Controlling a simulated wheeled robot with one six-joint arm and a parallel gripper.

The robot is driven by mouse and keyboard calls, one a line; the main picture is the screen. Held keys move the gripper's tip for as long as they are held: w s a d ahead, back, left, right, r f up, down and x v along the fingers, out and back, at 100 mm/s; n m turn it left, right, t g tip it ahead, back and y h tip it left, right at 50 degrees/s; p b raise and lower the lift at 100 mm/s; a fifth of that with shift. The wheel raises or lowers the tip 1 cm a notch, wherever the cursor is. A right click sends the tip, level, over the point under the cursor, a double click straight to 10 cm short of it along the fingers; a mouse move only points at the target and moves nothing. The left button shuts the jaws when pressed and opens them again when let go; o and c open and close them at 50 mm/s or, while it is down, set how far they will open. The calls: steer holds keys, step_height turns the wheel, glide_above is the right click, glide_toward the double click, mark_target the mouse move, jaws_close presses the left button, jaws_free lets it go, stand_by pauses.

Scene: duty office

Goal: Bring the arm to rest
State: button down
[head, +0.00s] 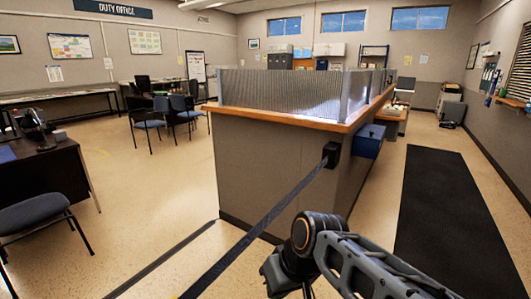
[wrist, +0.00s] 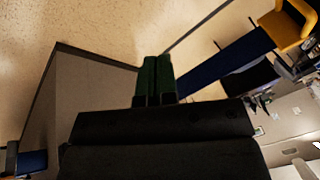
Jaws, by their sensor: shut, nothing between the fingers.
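My gripper (wrist: 154,60) shows in the wrist view with its two dark green fingers side by side and touching. Nothing is between them. Pale speckled floor lies behind the fingertips. In the head view, my arm (head: 318,240) is folded low at the bottom, right of centre, in front of the counter. The fingers cannot be made out there.
A counter (head: 270,160) with a wooden top and grey screens stands ahead. A dark belt (head: 262,222) stretches from its corner to the lower left. A blue box (head: 369,141) hangs on its side. Chairs (head: 32,214) stand left. A black mat (head: 440,205) lies right.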

steer(key=s+d+r+m+t+h+p, duration=0.1)
steer(key=d+r+m+h+p, duration=0.1)
steer(key=d+r+p, duration=0.2)
steer(key=s+d+r+m+t+h+p, duration=0.1)
steer(key=d+r+m+h+p, duration=0.1)
steer(key=d+p, duration=0.5)
steer(key=d+r+m, duration=0.1)
steer(key=d+r, duration=0.1)
steer(key=d, duration=0.1)
steer(key=shift+s+d+p, duration=0.15)
steer(key=shift+d+p, duration=0.05)
steer(key=shift+p, duration=0.1)
